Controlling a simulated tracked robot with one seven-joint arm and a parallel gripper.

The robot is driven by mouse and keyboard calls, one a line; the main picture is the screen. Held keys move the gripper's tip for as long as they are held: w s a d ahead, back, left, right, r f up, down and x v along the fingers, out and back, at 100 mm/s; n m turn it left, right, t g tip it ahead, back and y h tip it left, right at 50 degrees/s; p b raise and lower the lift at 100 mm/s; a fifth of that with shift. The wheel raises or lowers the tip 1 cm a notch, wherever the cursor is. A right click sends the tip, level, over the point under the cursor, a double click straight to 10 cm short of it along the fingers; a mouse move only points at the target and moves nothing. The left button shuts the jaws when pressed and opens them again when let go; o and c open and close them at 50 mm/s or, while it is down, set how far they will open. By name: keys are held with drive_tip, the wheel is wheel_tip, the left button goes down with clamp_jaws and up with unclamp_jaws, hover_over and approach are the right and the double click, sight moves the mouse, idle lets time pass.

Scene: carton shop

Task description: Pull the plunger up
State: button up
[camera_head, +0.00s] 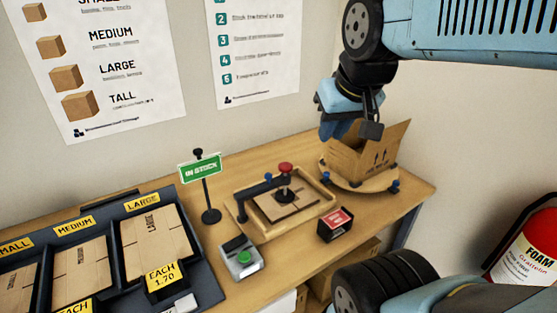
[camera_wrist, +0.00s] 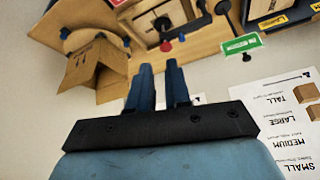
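The plunger has a red knob (camera_head: 285,168) on a dark shaft, held by a black arm over a wooden tray (camera_head: 246,234). A flat piece of cardboard (camera_head: 270,207) lies in the tray under the plunger. In the wrist view the red knob (camera_wrist: 166,46) shows beyond the fingertips, and the black arm partly hides the fixture. My gripper (camera_head: 350,133) is up and to the right of the plunger, in front of an open carton in the head view. In the wrist view my gripper (camera_wrist: 159,68) has a narrow empty gap between its blue fingers. It touches nothing.
The open carton (camera_head: 362,160) stands on a round wooden turntable (camera_head: 345,181) right of the tray. A green IN STOCK sign (camera_head: 200,168), a green-button box (camera_head: 243,258) and a red-topped black box (camera_head: 335,224) stand nearby. Carton bins (camera_head: 200,277) fill the left.

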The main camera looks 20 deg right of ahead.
drive_tip(key=o, duration=1.1)
drive_tip(key=w+m+g, duration=0.1)
drive_tip(key=w, duration=0.3)
drive_tip(key=w+f+g, duration=0.1)
drive_tip(key=w, duration=0.4)
drive_tip(key=w+f+m, duration=0.1)
drive_tip(key=w, duration=0.4)
drive_tip(key=shift+d+f+m+g+y, duration=0.2)
drive_tip(key=shift+m+g+y, duration=0.1)
drive_tip(key=shift+g+y, duration=0.1)
drive_tip(key=shift+c, duration=0.2)
drive_tip(key=m+g, duration=0.3)
hover_over(285, 165)
wheel_tip(285, 165, down, 10)
drive_tip(key=shift+h, duration=0.4)
wheel_tip(285, 165, down, 13)
drive_tip(key=shift+f, duration=0.15)
drive_tip(key=shift+c, duration=0.2)
